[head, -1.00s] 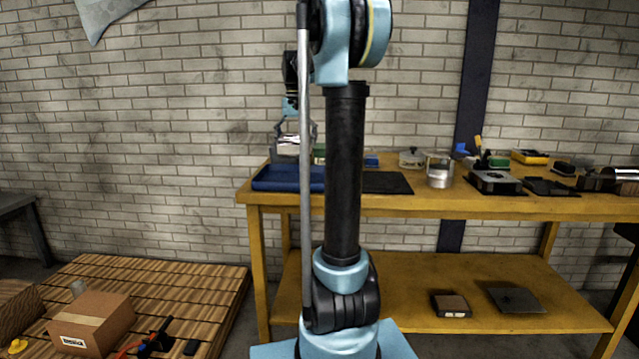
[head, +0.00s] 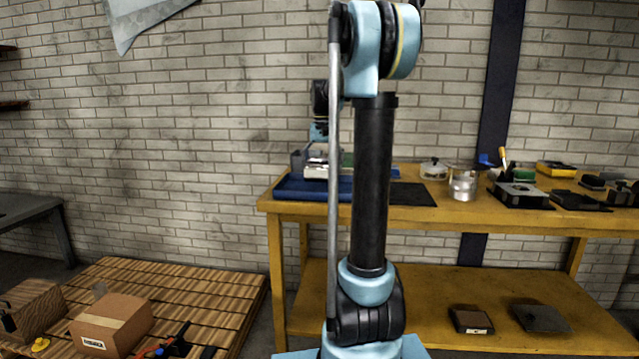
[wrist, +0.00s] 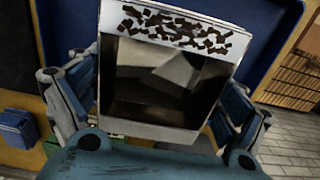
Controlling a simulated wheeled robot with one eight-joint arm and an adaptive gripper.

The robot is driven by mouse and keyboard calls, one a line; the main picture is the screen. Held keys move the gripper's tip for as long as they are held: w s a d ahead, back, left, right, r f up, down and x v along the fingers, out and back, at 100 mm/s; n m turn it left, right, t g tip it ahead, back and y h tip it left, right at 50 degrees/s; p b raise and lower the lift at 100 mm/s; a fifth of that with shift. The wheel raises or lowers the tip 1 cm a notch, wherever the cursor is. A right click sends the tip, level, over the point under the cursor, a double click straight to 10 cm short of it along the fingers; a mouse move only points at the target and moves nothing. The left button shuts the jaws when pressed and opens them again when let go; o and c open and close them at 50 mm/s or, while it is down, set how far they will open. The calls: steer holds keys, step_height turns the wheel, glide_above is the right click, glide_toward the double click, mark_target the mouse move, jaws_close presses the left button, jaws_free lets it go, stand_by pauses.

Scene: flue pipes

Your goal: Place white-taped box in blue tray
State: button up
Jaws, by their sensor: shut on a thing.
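The white-taped box (wrist: 160,85) fills the middle of the wrist view, with a pale frame, a dark-speckled far edge and grey-brown shading inside it. My gripper (wrist: 155,108) is shut on it, with one finger at each side. In the head view the box (head: 316,171) shows as a small pale shape under my gripper (head: 318,154), partly hidden by my arm. The blue tray (head: 290,194) lies on the left end of the yellow bench, and the box is over it. The tray (wrist: 270,18) also shows behind the box in the wrist view. I cannot tell whether box and tray touch.
A black mat (head: 412,195) lies right of the tray. A metal pot (head: 462,187) and several dark parts stand farther right on the yellow bench (head: 400,214). A cardboard box (head: 112,322) sits on the wooden pallet (head: 190,295) at lower left. A small blue box (wrist: 15,128) is near my gripper.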

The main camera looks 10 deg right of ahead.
mark_target(323, 178)
steer(key=shift+f, duration=2.4)
steer(key=o, duration=1)
steer(key=shift+c, duration=0.2)
step_height(323, 178, up, 12)
steer(key=s+f+n+t, duration=0.1)
steer(key=s+f, duration=0.4)
steer(key=s, duration=0.5)
steer(key=s+f+n, duration=0.1)
steer(key=s+f, duration=0.4)
steer(key=s, duration=0.5)
steer(key=s+a+f+n+t, duration=0.1)
steer(key=s+f, duration=1.5)
steer(key=f, duration=0.2)
steer(key=shift+s+a+f+n, duration=0.3)
steer(key=shift+a+f+n, duration=0.05)
steer(key=shift+n, duration=0.05)
